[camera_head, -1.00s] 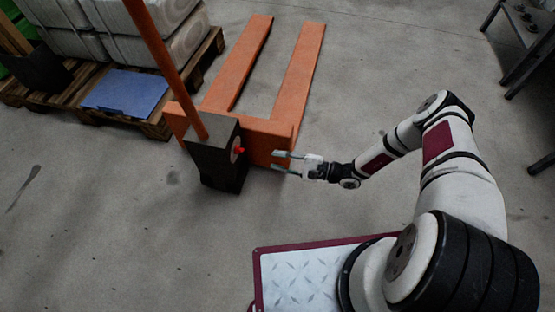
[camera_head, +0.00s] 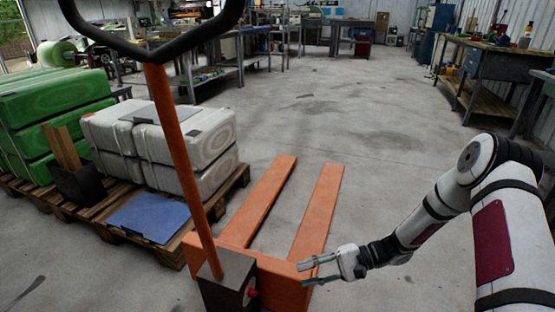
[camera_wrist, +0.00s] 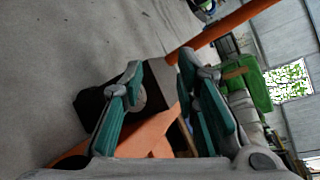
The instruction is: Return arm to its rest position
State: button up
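My gripper (camera_head: 318,271) is open and empty, at the right of the orange pallet jack. My arm reaches in from the right in the head view. The pallet jack (camera_head: 282,275) stands on the floor with its two forks pointing away and its orange handle bar (camera_head: 178,150) rising to a black loop grip. The dark box at its base (camera_head: 228,290) carries a small red knob. In the wrist view the gripper's two teal fingers (camera_wrist: 165,105) are apart, with the jack's dark box (camera_wrist: 95,105) and orange frame behind them.
Pallets at the left hold white sacks (camera_head: 190,140), green sacks (camera_head: 55,110) and a blue sheet (camera_head: 148,216). Workbenches (camera_head: 490,75) stand at the right and along the back. The floor (camera_head: 390,150) beyond the forks is clear.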

jog(key=s+d+r+n+g+h, duration=0.1)
jog(key=s+d+r+n+h, duration=0.2)
jog(key=s+r, duration=0.65)
jog(key=s+r+n+g+h, duration=0.2)
jog(key=s+r+h, duration=0.3)
jog(key=r, duration=0.9)
jog(key=s+d+r+t+h, duration=0.3)
jog(key=s+d+r+h, duration=0.1)
jog(key=s, duration=0.5)
jog(key=s+d+r+t+h, duration=0.2)
jog(key=s+d+r+h, duration=0.15)
jog(key=s, duration=0.65)
notch_tip(320, 180, up, 37)
jog(key=t+p, duration=0.4)
jog(key=p, duration=3.1)
jog(key=shift+w+d+r+p, duration=0.2)
jog(key=shift+w+p, duration=0.15)
